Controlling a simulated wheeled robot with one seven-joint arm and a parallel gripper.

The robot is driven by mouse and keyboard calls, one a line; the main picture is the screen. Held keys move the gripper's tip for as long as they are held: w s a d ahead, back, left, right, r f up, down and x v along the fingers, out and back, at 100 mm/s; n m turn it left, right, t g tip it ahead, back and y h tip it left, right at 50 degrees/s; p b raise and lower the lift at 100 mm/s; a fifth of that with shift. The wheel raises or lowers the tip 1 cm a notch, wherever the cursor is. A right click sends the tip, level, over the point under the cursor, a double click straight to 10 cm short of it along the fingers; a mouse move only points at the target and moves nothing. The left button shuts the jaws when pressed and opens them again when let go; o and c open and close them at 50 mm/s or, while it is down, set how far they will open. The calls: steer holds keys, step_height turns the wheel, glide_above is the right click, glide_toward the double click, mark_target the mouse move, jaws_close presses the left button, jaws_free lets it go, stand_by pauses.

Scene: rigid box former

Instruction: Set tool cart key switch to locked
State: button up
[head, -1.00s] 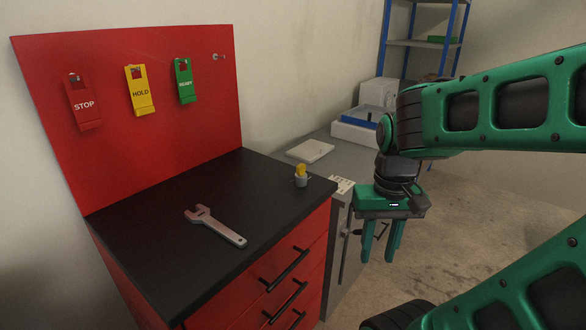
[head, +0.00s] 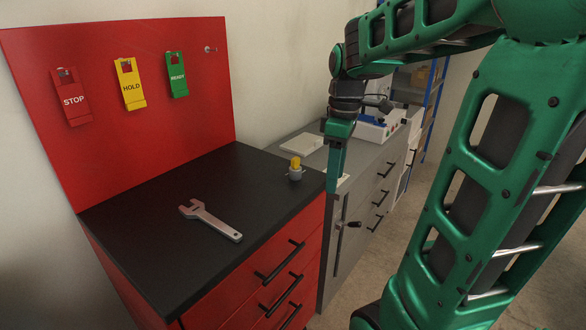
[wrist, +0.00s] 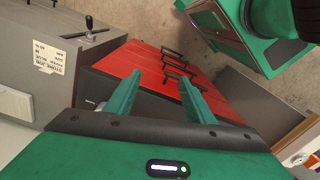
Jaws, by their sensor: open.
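The key switch (head: 295,169) has a yellow knob on a round grey base. It stands upright on the black top of the red tool cart (head: 262,272), near the right end. I cannot read any locked mark on it. My gripper (head: 332,188) hangs just right of the switch in the head view, fingers pointing down and seen edge-on, apart from the knob. In the wrist view my gripper (wrist: 160,77) shows two spread green fingers with nothing between them, with the cart's red drawer front (wrist: 150,68) beyond. I cannot make out the switch there.
A wrench (head: 212,220) lies on the cart top. Red STOP (head: 72,98), yellow HOLD (head: 130,86) and green READY (head: 177,76) tags hang on the red back panel. A grey cabinet (head: 350,235) with a protruding handle (head: 348,225) stands at the right.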

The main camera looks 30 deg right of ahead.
steer(key=w+d+r+n, duration=0.2)
steer(key=w+n, duration=0.6)
steer(key=w, duration=0.2)
steer(key=n, duration=1)
glide_toward(295, 166)
steer(key=shift+w+d+f, duration=0.15)
steer(key=shift+w+d, duration=0.2)
steer(key=shift+w, duration=0.35)
step_height(295, 166, down, 11)
steer(key=shift+r, duration=0.15)
steer(key=c, duration=1.1)
